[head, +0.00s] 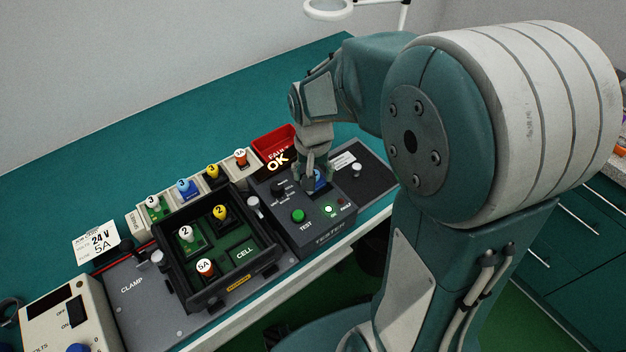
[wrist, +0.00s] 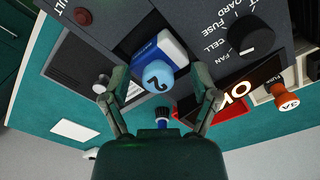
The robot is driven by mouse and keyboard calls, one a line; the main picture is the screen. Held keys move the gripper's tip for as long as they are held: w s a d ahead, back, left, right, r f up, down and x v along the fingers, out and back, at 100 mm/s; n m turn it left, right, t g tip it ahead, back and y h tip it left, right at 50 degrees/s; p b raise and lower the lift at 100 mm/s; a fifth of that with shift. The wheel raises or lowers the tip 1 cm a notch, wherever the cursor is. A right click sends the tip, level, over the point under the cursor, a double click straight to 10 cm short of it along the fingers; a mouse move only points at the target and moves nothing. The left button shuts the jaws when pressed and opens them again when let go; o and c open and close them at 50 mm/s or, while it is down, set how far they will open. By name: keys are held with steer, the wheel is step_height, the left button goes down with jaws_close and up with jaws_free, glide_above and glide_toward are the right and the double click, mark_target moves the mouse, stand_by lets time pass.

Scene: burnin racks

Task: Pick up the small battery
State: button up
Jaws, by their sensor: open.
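A blue-and-white block with a round blue numbered knob, likely the small battery (wrist: 174,48), sits in the tester's socket in the wrist view. In the head view only a bit of blue (head: 320,178) shows, mostly hidden by my gripper (head: 314,182). In the wrist view my gripper (wrist: 161,82) is open, with one finger on each side of the blue knob. I cannot tell whether the fingers touch it. Another blue block with a numbered knob (head: 186,190) stands in the rack behind the tray.
The tester (head: 312,232) has a green button and a lit OK sign. A red bin (head: 270,143) stands behind it. The black tray (head: 190,294) holds several knobbed parts and an empty-looking CELL slot (head: 244,253). The teal bench behind is clear.

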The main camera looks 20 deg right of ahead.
steer(key=shift+s, duration=0.1)
jaws_close()
